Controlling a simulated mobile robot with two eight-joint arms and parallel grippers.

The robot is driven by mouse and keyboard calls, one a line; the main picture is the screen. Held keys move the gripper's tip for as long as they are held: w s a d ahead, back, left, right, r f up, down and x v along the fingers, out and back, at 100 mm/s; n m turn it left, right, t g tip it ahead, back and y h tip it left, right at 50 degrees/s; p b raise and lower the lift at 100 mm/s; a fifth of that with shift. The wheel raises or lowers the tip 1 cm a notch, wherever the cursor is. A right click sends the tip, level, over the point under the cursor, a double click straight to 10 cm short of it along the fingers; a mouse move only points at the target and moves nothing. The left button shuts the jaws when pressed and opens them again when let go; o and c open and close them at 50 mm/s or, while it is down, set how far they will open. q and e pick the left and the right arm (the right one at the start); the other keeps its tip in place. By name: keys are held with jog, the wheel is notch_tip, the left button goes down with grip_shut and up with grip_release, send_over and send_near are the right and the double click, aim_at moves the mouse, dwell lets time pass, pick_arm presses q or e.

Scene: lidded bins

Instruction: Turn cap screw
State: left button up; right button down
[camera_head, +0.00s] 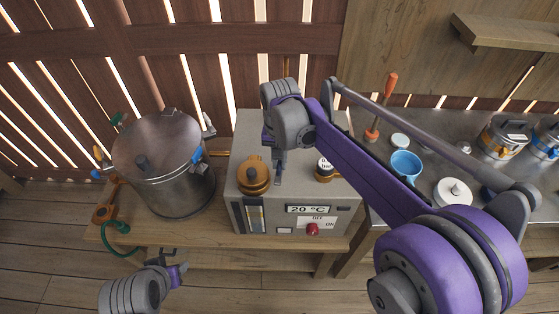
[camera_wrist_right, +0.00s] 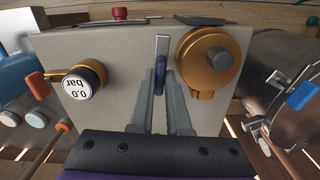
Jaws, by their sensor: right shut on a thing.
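A brass round cap with a dark knob on top (camera_head: 253,175) sits on the grey box (camera_head: 238,207). It also shows in the right wrist view (camera_wrist_right: 206,72), to the right of the fingers and apart from them. My right gripper (camera_head: 279,168) is over the box top, between the brass cap and the gauge. In the right wrist view, its fingers (camera_wrist_right: 161,90) are closed on a thin silver lever with a dark blue part (camera_wrist_right: 161,70). In the head view the lever is mostly hidden. My left gripper (camera_head: 175,264) is low, in front of the bench; its jaw opening is unclear.
A brass gauge (camera_wrist_right: 82,85) reads 0.0 bar. The box front has a 20 °C display (camera_head: 307,209) and a red knob (camera_head: 313,229). A large metal pot (camera_head: 165,175) stands left. A blue mug (camera_head: 405,165) and lidded bins (camera_head: 503,137) stand right. My right arm covers part of that counter.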

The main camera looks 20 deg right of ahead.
jog(key=shift+n, duration=1.6)
jog(key=c, duration=0.9)
grip_release()
jog(key=shift+r, duration=0.15)
notch_tip(320, 180, up, 11)
jog(key=shift+f+p, duration=0.2)
jog(key=shift+p, duration=0.1)
